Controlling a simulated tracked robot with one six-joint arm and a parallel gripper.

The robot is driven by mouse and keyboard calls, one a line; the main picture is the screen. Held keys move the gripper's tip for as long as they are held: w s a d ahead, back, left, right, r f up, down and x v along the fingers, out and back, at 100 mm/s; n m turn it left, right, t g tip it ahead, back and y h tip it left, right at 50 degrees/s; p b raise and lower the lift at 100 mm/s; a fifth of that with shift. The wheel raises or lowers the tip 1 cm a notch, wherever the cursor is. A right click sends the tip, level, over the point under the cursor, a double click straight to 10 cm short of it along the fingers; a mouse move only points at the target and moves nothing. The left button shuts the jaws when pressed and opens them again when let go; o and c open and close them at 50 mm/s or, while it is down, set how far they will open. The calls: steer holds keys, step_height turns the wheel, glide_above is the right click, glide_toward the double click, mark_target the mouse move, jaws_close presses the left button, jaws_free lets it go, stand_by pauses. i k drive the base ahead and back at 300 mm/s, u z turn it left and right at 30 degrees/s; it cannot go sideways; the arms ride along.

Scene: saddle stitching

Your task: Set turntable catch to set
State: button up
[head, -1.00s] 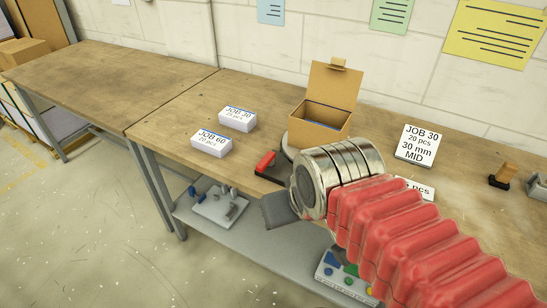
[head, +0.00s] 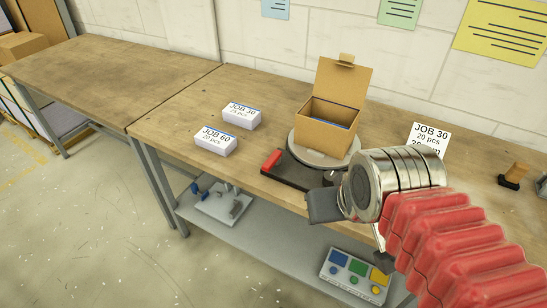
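The turntable (head: 307,156) has a round grey plate on a dark base (head: 290,176) near the front edge of the bench. A red catch lever (head: 272,160) sits at the left end of this base. An open cardboard box (head: 325,132) stands on the plate. My gripper (head: 325,206) is in front of and below the base's right part, to the right of the red lever and apart from it. Only dark parts of it show beside my metal wrist, so its opening is unclear.
Two labelled white packs, JOB 30 (head: 241,116) and JOB 60 (head: 215,141), lie left of the turntable. A JOB 30 sign (head: 430,135) stands behind my wrist. A button panel (head: 354,276) and a small fixture (head: 222,203) are on the lower shelf. The left bench (head: 110,82) is clear.

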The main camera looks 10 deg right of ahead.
mark_target(275, 158)
steer(key=i, duration=0.4)
steer(key=u, duration=0.25)
steer(key=k, duration=1.3)
steer(key=u, duration=0.3)
steer(key=i, duration=1.1)
steer(key=u, duration=0.95)
steer(key=i, duration=0.7)
steer(key=u, duration=0.3)
